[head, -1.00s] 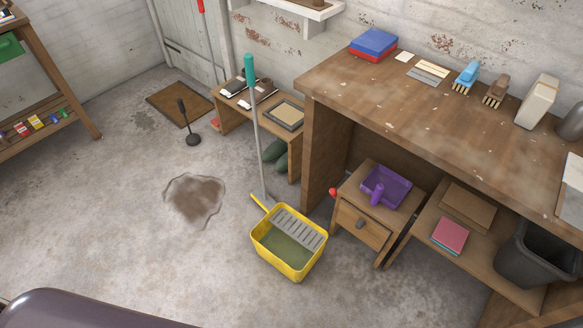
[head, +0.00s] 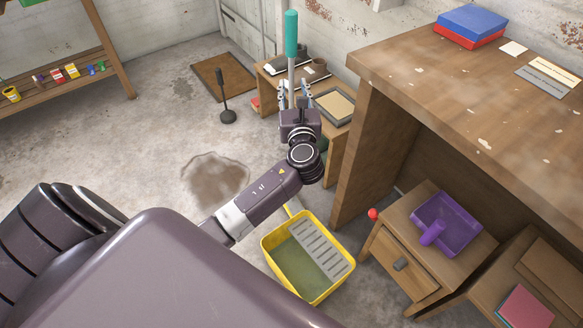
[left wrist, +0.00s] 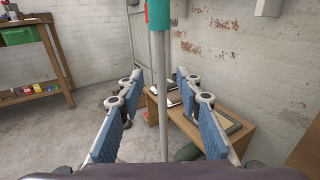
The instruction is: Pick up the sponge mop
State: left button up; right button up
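The sponge mop (head: 291,34) stands nearly upright, with a teal grip on top and a thin grey pole. Its lower part is hidden behind my arm in the head view. My left gripper (head: 293,92) is at the pole, below the teal grip. In the left wrist view, the mop's pole (left wrist: 162,110) runs upright between the two spread, blue-padded fingers of my left gripper (left wrist: 159,88). Gaps show on both sides, so the fingers do not touch it. My right gripper is not in view.
A yellow bucket (head: 272,252) with a grey grate stands below my arm. A low bench (head: 335,150), a workbench (head: 362,125) and a drawer cabinet (head: 385,262) stand to the right. A dirty puddle (head: 214,177) lies on the floor. The floor at left is mostly open.

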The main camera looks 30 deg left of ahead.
aim_at(292, 71)
pick_arm(q)
jog(key=x, duration=0.2)
jog(key=b+x, duration=0.1)
jog(key=x, duration=0.2)
jog(key=r+x, duration=0.1)
jog(key=x, duration=0.1)
jog(key=shift+w+a+f, duration=0.1)
jog(key=shift+w+a, duration=0.1)
jog(key=shift+w, duration=0.2)
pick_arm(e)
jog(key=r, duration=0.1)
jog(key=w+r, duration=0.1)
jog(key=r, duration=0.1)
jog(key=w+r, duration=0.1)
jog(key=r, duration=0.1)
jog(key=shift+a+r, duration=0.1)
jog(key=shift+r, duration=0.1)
pick_arm(q)
jog(key=shift+c, duration=0.3)
grip_shut()
